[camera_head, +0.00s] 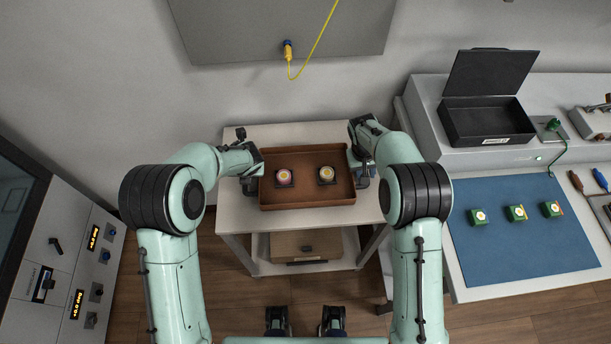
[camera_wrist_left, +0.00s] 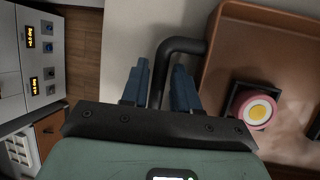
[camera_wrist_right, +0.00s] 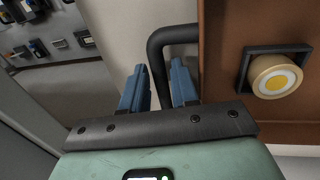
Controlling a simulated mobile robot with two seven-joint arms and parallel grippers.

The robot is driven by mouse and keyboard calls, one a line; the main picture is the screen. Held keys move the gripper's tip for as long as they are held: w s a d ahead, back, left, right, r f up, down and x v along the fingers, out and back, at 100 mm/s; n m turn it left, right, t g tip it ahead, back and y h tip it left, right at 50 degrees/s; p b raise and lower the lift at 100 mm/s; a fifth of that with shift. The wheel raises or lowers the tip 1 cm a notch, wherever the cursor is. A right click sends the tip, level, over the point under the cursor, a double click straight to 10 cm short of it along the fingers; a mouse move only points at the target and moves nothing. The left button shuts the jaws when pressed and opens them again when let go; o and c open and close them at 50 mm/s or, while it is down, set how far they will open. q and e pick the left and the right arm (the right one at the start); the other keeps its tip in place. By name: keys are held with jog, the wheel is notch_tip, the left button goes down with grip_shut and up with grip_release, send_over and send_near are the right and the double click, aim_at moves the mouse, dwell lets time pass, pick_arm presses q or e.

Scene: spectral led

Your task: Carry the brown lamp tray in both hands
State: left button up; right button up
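The brown tray (camera_head: 307,197) is on a small light table in the head view. It holds a lamp with a pink rim (camera_head: 284,176) on the left and a lamp with a cream rim (camera_head: 326,174) on the right; they also show in the left wrist view (camera_wrist_left: 256,110) and right wrist view (camera_wrist_right: 274,77). Finger contact is partly hidden.
The small table (camera_head: 290,132) has a lower shelf with a brown box (camera_head: 307,246). At right, a workbench carries a blue mat (camera_head: 520,245) with several green blocks and an open black case (camera_head: 487,122). A cabinet with displays (camera_head: 75,265) stands at left.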

pick_arm(q)
grip_shut()
pick_arm(e)
grip_shut()
pick_arm(q)
jog(key=shift+r, duration=0.15)
pick_arm(e)
jog(key=shift+r, duration=0.2)
